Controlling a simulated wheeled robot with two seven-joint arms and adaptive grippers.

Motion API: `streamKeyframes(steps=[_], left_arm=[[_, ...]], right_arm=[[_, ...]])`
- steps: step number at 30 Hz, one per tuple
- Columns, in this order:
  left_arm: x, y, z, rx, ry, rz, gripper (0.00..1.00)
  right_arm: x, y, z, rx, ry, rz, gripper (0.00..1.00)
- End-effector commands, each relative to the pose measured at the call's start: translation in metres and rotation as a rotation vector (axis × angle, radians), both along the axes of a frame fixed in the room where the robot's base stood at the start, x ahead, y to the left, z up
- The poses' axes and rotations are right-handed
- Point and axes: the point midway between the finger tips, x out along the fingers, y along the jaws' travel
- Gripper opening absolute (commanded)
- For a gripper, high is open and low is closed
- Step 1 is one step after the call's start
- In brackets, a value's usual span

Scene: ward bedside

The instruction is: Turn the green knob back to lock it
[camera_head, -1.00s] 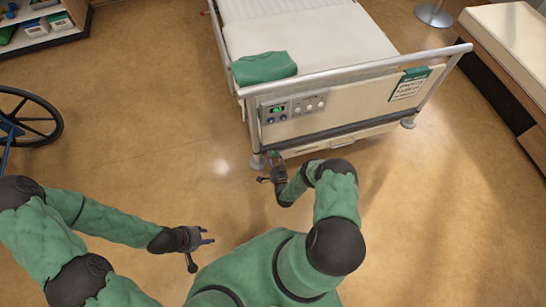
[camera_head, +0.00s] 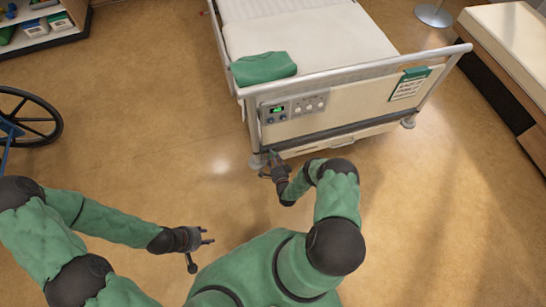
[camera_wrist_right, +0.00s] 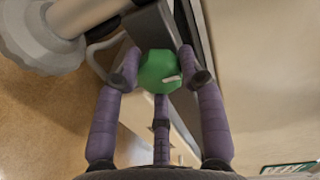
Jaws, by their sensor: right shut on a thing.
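The green knob (camera_wrist_right: 158,72) is at the low foot end of the bed, close to a bed leg. In the right wrist view it has a pale mark on its lower right side. My right gripper (camera_head: 271,162) is shut on the knob, with fingers on both its left and right sides and a third finger below. In the head view the gripper mostly hides the knob. My left gripper (camera_head: 209,239) is open and empty above the bare floor, well away from the bed.
The bed's footboard (camera_head: 350,97) with a control panel (camera_head: 292,107) rises above the knob. A folded green cloth (camera_head: 263,68) lies on the bed corner. A wheelchair wheel (camera_head: 28,118) is at the left. The floor in between is clear.

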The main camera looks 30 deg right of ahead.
Motion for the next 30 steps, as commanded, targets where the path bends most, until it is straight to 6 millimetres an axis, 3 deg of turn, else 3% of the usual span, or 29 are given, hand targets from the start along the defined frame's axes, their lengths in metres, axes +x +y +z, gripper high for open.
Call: streamKeyframes(steps=[12, 13, 15, 25, 30], left_arm=[[0.000, 0.000, 0.000, 0.000, 0.000, 0.000, 0.40], [0.000, 0.000, 0.000, 0.000, 0.000, 0.000, 0.40], [0.000, 0.000, 0.000, 0.000, 0.000, 0.000, 0.40], [0.000, 0.000, 0.000, 0.000, 0.000, 0.000, 0.40], [0.000, 0.000, 0.000, 0.000, 0.000, 0.000, 0.40]], right_arm=[[0.000, 0.001, -0.001, 0.008, 0.000, 0.000, 0.07], [0.000, 0.001, -0.001, 0.008, 0.000, 0.000, 0.49], [0.000, 0.000, -0.001, 0.008, -0.001, 0.000, 0.64], [-0.001, 0.000, 0.000, 0.006, 0.000, -0.001, 0.64], [-0.015, 0.003, 0.000, 0.008, 0.002, -0.001, 0.64]])
